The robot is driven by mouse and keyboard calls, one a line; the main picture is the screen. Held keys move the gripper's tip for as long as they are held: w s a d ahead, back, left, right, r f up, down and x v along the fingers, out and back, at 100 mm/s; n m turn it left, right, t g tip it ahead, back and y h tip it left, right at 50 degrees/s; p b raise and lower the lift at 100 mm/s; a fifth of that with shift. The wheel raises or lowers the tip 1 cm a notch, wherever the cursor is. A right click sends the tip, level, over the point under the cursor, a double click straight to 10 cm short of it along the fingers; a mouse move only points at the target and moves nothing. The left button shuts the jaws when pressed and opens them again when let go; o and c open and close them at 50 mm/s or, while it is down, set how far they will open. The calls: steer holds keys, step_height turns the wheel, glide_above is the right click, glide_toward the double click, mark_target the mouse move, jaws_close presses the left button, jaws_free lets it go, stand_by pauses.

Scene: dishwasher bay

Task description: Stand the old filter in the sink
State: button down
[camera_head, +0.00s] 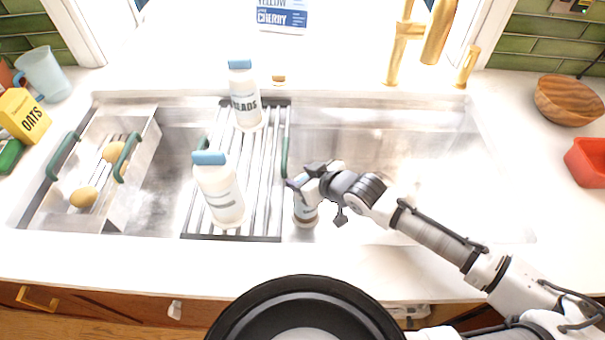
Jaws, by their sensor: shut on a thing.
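My gripper (308,186) is shut on a small white cylinder with a brownish lower end, which I take to be the old filter (306,213). The filter is roughly upright, and its top is hidden by my gripper. It shows over the near left part of the sink's right-hand basin (400,165), just right of the slatted rack. I cannot tell whether its lower end touches the basin floor.
Two white bottles with blue caps, one near (222,190) and one far (245,98), stand on the slatted rack (263,200). A metal bin (140,160) holding yellow-brown round items is at left. A gold faucet (398,50) rises behind. The right side of the basin is clear.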

steer(key=shift+f, duration=0.1)
steer(key=c, duration=0.6)
jaws_free()
steer(key=shift+c, duration=0.2)
steer(key=b+v, duration=0.1)
steer(key=v, duration=0.6)
steer(key=shift+r, duration=0.3)
steer(key=shift+s+d, duration=0.15)
